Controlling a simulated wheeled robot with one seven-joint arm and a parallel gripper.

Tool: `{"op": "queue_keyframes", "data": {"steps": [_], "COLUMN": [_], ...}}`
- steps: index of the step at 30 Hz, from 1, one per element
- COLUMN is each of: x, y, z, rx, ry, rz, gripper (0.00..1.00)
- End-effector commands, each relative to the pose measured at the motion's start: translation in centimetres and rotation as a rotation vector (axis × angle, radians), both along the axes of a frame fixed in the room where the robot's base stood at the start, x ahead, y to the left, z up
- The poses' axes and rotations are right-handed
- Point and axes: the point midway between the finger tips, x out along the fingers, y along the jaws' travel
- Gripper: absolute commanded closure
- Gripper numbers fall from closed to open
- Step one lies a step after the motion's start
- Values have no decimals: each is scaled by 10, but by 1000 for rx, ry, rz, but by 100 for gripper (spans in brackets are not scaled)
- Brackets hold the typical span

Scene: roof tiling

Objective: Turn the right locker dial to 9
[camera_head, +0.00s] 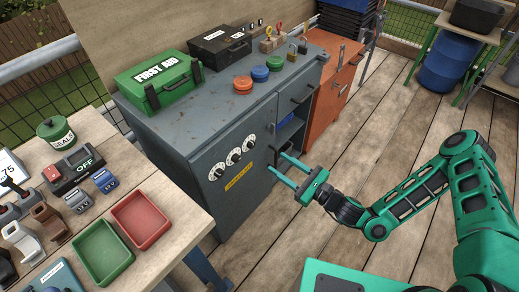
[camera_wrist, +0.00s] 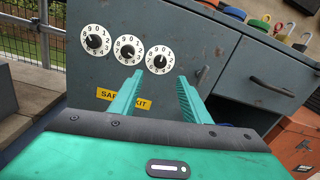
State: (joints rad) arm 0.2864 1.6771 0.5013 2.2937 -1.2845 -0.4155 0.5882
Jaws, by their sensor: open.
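The grey locker (camera_head: 204,148) has three white dials with black knobs in a row on its front, above a yellow label (camera_head: 238,177). The right dial (camera_head: 248,142) is nearest the drawer side; it also shows in the wrist view (camera_wrist: 160,57), with a 0 near its top. The middle dial (camera_wrist: 130,51) and left dial (camera_wrist: 96,39) are beside it. My gripper (camera_head: 281,170) is open and empty, in front of the locker and apart from it, to the right of the dials. In the wrist view its two fingers (camera_wrist: 156,98) point toward the locker, below the right dial.
A first aid box (camera_head: 160,83), a black case (camera_head: 220,46) and coloured lids (camera_head: 260,74) sit on the locker top. A wooden table (camera_head: 181,219) with red and green trays stands at left. An orange cabinet (camera_head: 336,82) adjoins the locker. Open plank floor lies to the right.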

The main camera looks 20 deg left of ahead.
Motion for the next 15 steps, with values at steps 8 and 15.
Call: {"op": "queue_keyframes", "data": {"steps": [8, 15], "x": [10, 28], "y": [23, 62], "z": [0, -1], "rx": [9, 7], "ry": [9, 8], "rz": [-6, -6], "gripper": [57, 57]}}
